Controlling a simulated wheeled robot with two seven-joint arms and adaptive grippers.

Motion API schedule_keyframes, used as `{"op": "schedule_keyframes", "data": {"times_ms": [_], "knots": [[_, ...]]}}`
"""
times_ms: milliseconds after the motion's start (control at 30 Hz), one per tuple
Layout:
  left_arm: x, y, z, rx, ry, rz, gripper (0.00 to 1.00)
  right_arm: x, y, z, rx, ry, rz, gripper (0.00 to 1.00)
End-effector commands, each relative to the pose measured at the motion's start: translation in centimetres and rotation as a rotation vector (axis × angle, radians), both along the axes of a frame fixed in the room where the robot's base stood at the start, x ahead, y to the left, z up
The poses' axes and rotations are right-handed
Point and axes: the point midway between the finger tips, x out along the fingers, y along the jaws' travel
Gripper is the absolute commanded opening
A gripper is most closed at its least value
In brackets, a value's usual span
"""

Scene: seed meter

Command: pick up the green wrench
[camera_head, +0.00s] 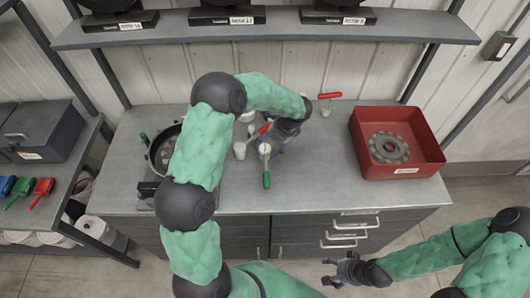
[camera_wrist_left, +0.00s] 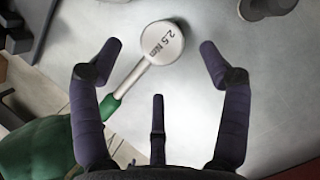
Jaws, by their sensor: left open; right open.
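The green wrench (camera_head: 266,180) lies on the workbench with its handle toward the front edge and its round white head toward the back. In the left wrist view its head, marked 2.5 Nm (camera_wrist_left: 160,42), shows ahead between the fingers, with the shaft running to the lower left. My left gripper (camera_head: 284,143) is open over the bench, close beside the wrench head; whether it touches is not clear. Its spread fingers (camera_wrist_left: 150,65) hold nothing. My right gripper (camera_head: 345,270) is open and empty, low in front of the drawers.
A red-handled wrench (camera_head: 258,132) lies just left of the left gripper, and another (camera_head: 330,96) lies at the back. A red bin (camera_head: 432,150) with a round plate stands right. A round device (camera_head: 160,150) is partly behind my left arm. Bench space between wrench and bin is clear.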

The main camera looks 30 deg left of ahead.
Motion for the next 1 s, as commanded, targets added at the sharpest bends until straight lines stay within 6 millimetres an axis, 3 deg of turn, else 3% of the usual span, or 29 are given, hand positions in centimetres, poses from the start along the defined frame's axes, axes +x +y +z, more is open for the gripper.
{"op": "schedule_keyframes", "data": {"times_ms": [233,500,767,1000], "knots": [[0.0,0.8,-1.5,-0.001,0.0,0.002,0.77,0.0,0.0,-0.2,0.0,0.0,0.0,0.71],[0.1,2.4,-4.7,0.0,0.0,0.001,0.77,0.0,0.0,-0.5,0.0,0.0,0.0,0.71],[0.1,2.6,-5.1,-0.001,-0.002,0.0,0.77,0.0,0.0,-0.5,0.0,0.0,0.0,0.71],[0.1,2.6,-5.1,0.0,-0.002,0.0,0.12,0.0,0.0,-0.5,0.0,0.0,0.0,0.71]]}}
